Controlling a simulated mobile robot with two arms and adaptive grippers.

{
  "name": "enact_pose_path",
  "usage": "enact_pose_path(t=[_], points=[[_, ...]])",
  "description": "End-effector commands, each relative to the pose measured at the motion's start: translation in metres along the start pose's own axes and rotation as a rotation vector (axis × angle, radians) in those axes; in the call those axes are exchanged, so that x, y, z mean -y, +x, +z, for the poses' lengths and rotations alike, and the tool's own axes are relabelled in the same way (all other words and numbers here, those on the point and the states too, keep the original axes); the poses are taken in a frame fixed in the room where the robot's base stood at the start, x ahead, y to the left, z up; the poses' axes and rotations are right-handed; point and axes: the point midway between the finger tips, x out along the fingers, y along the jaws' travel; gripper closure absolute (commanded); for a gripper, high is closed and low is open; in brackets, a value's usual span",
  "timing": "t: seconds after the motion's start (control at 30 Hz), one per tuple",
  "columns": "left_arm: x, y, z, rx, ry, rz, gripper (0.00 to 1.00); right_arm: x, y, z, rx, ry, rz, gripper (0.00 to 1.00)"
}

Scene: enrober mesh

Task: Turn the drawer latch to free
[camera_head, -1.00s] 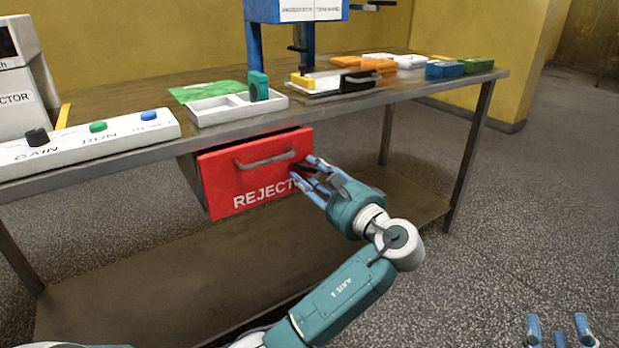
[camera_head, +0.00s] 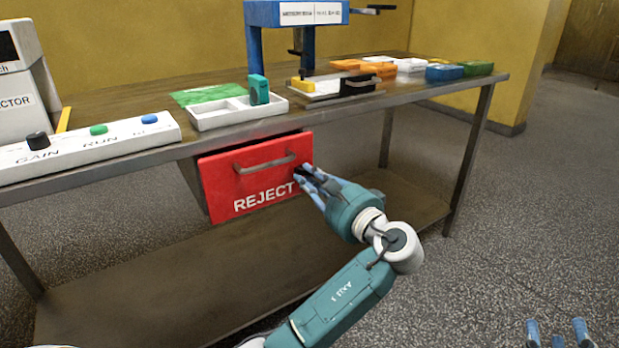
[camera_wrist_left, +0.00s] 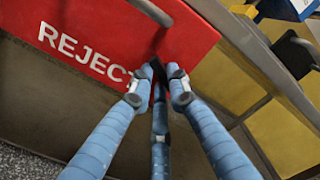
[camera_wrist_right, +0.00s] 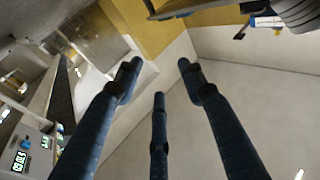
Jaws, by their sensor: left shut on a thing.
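The red drawer front (camera_head: 222,170), marked REJECT, hangs under the table with a grey bar handle. The latch (camera_head: 300,171) is a small dark piece at the drawer's right edge, mostly hidden by my fingers; it also shows as a dark piece in the left wrist view (camera_wrist_left: 157,68). My left gripper (camera_head: 305,175) is shut on the latch, and its fingers also show in the left wrist view (camera_wrist_left: 156,82). The latch's exact angle is hard to tell. My right gripper (camera_head: 557,326) is open and empty, low at the right, away from the table.
The table top (camera_head: 140,93) above the drawer carries a button panel (camera_head: 95,148), a white tray (camera_head: 225,114), a blue stand (camera_head: 254,45) and several coloured blocks. A lower shelf (camera_head: 140,270) lies beneath the drawer. The floor at right is clear.

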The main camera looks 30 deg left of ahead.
Motion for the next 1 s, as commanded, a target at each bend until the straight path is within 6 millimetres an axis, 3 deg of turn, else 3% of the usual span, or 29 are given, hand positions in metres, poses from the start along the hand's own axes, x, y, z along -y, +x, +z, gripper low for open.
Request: enact_pose_path(t=[0.33, 0.7, 1.0], points=[[-0.003, -0.001, -0.002, -0.002, -0.237, 0.004, 1.0, -0.002, -0.002, 0.014, 0.055, -0.001, 0.004, 0.6], [-0.003, 0.0, -0.003, -0.002, -0.413, 0.003, 1.0, 0.0, -0.001, -0.007, -0.037, 0.0, 0.001, 0.6], [-0.003, 0.0, -0.003, 0.0, -0.446, 0.003, 1.0, 0.001, -0.001, -0.013, -0.064, 0.001, -0.001, 0.6]])
